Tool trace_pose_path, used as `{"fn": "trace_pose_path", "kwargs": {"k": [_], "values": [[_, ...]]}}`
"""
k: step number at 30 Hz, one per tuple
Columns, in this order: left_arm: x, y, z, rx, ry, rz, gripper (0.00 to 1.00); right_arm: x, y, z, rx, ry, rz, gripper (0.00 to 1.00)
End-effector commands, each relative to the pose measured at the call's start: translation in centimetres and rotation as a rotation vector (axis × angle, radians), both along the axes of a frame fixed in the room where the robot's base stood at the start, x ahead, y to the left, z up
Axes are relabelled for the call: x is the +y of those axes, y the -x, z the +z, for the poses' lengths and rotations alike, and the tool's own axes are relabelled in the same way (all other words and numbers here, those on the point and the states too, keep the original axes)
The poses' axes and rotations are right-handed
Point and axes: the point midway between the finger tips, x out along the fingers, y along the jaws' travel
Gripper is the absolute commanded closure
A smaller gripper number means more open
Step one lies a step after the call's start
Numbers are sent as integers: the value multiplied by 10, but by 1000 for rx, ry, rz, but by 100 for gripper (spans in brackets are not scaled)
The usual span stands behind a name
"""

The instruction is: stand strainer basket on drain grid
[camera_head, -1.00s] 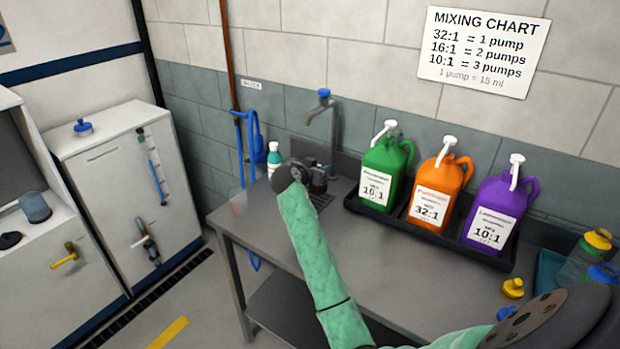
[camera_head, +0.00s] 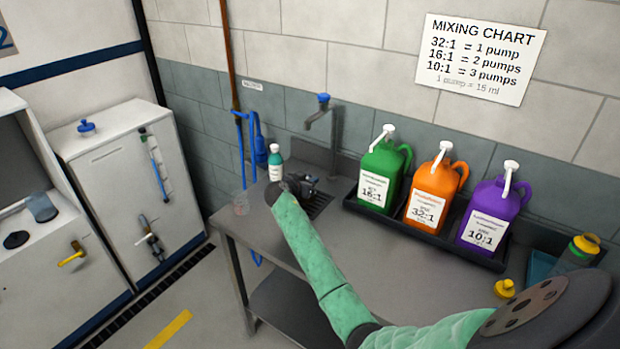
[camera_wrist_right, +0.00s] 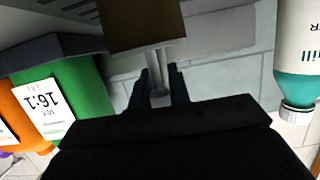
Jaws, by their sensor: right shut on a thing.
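My right gripper (camera_head: 308,184) is over the back left of the steel counter, above the dark slotted drain grid (camera_head: 319,203). In the right wrist view its fingers (camera_wrist_right: 160,90) are closed on the pale thin stem of a brownish block-shaped thing (camera_wrist_right: 143,22), which I take for the strainer basket. In the head view the gripper and arm mostly hide this thing, so I cannot tell whether it touches the grid. Part of the grid shows right of the gripper. My left gripper is not in view.
A teal-and-white bottle (camera_head: 276,165) stands close left of the gripper. A tap (camera_head: 325,115) rises behind. Green (camera_head: 381,170), orange (camera_head: 433,195) and purple (camera_head: 490,215) jugs stand in a black tray at right.

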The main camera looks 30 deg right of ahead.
Motion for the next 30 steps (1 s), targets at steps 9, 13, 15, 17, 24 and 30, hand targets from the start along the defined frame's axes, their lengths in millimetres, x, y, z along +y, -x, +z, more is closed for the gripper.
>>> {"fn": "trace_pose_path", "kwargs": {"k": [9, 13, 15, 17, 24, 30], "values": [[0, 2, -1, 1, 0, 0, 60, 0, 0, -2, -1, 0, 0, 100], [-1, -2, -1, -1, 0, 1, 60, 0, 0, -4, -1, 0, 0, 100], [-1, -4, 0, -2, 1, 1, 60, 0, 0, -4, -1, 0, 0, 100], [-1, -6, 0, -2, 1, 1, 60, 0, 0, -5, -1, 0, 0, 100], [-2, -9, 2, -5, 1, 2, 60, 0, 0, -4, -1, 0, 0, 59], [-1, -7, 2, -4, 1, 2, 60, 0, 0, -4, -1, 0, 0, 59]]}}
